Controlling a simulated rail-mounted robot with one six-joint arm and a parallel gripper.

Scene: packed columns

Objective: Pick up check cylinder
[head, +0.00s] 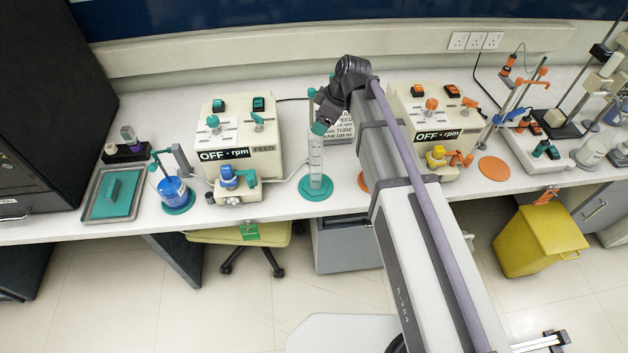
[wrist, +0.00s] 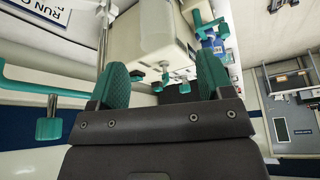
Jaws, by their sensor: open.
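The check cylinder, taken to be the clear graduated cylinder (head: 316,160), stands upright on a green round base (head: 316,188) near the bench's front edge in the head view. My gripper (head: 316,110) is just above its top end, with teal fingertips; the upper part of the cylinder is partly hidden by it. In the wrist view my gripper (wrist: 163,78) has its two teal fingers spread apart with nothing between them. I cannot make out the cylinder clearly in the wrist view.
A blue beaker (head: 172,190) and a tray (head: 113,193) are further left. A sign (head: 341,130) stands behind the cylinder.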

